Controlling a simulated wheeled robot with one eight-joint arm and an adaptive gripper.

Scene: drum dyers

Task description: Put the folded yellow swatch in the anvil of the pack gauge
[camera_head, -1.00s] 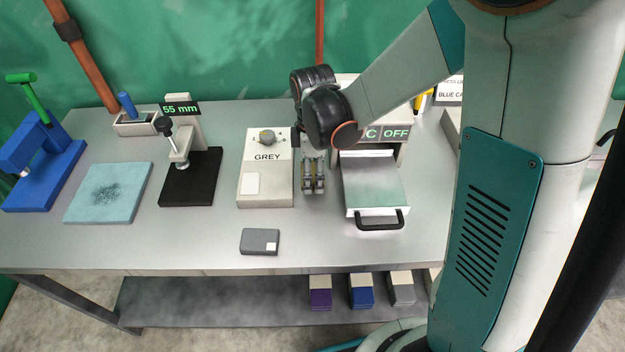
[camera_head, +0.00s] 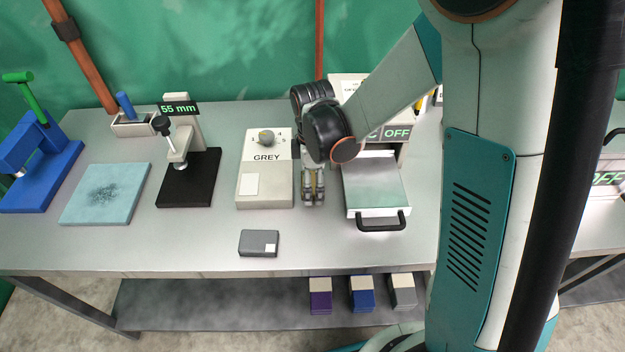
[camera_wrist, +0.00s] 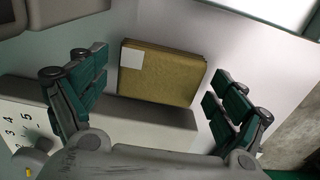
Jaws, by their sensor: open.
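The folded yellow swatch (camera_wrist: 163,73), a golden block with a white label at one corner, lies between my fingers in the wrist view. My gripper (camera_wrist: 160,92) is open, with one pair of teal pads on each side of the swatch and a gap to both. In the head view my gripper (camera_head: 312,198) points down just right of the GREY box, mostly hiding the swatch. The pack gauge (camera_head: 187,180), with a black base, upright post, screw plunger and "55 mm" display, stands left of the GREY box. Its plunger foot hangs over the base.
The GREY dial box (camera_head: 265,195) is close left of my gripper, and a drawer unit with a handled tray (camera_head: 375,190) is close right. A grey block (camera_head: 259,243) lies in front. A light blue mat (camera_head: 105,193) and blue press (camera_head: 40,165) stand left.

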